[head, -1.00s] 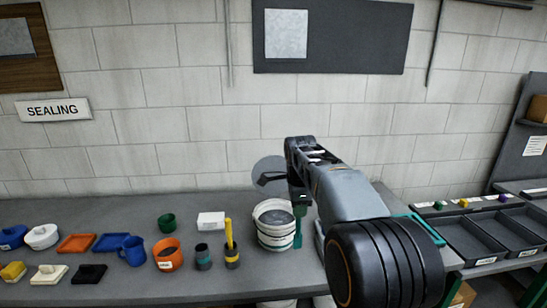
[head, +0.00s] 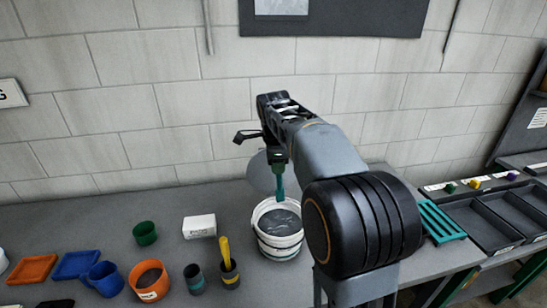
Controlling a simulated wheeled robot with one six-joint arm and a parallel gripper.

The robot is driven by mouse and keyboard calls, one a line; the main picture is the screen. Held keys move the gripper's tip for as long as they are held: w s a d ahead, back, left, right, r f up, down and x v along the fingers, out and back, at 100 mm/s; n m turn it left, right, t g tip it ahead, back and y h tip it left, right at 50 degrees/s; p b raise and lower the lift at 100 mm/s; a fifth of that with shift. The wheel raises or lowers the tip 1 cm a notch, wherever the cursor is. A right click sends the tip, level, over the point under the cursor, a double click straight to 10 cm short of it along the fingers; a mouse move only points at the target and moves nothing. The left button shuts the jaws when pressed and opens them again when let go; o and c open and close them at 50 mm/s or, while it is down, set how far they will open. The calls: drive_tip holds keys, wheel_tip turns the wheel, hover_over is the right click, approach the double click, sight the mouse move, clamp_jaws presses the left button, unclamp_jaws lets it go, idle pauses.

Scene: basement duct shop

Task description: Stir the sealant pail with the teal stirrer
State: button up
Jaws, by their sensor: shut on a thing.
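The white sealant pail (head: 280,247) stands upright on the grey bench in the head view, open at the top, with grey sealant (head: 281,221) inside showing swirl marks. My gripper (head: 278,163) is above the pail's back rim, pointing down. It is shut on the teal stirrer (head: 280,184), which hangs roughly upright. The stirrer's lower end meets the pail's far rim in the picture. I cannot tell whether its tip is inside the pail or behind the rim. The arm hides part of the fingers.
A dark cup (head: 196,281) and a banded cup with a yellow-handled tool (head: 225,248) stand left of the pail. A white box (head: 199,227), green cup (head: 145,233), orange pot (head: 150,281) and blue mug (head: 104,279) are farther left. A teal slotted rack (head: 441,222) is right.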

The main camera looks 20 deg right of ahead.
drive_tip(key=shift+s+f+b, duration=0.2)
drive_tip(key=shift+f+b, duration=0.15)
drive_tip(key=shift+b, duration=0.05)
drive_tip(key=b, duration=0.5)
approach(277, 201)
drive_tip(key=shift+s+d+f+b, duration=0.1)
drive_tip(key=shift+s+f+b, duration=0.05)
drive_tip(key=shift+f+b, duration=0.95)
drive_tip(key=shift+s+d+f+b, duration=0.1)
drive_tip(key=shift+f+b, duration=0.65)
drive_tip(key=shift+f, duration=0.7)
drive_tip(key=shift+s+d+f+b, duration=0.1)
drive_tip(key=shift+s+f+b, duration=0.05)
drive_tip(key=shift+f+b, duration=0.95)
drive_tip(key=shift+a+f, duration=0.15)
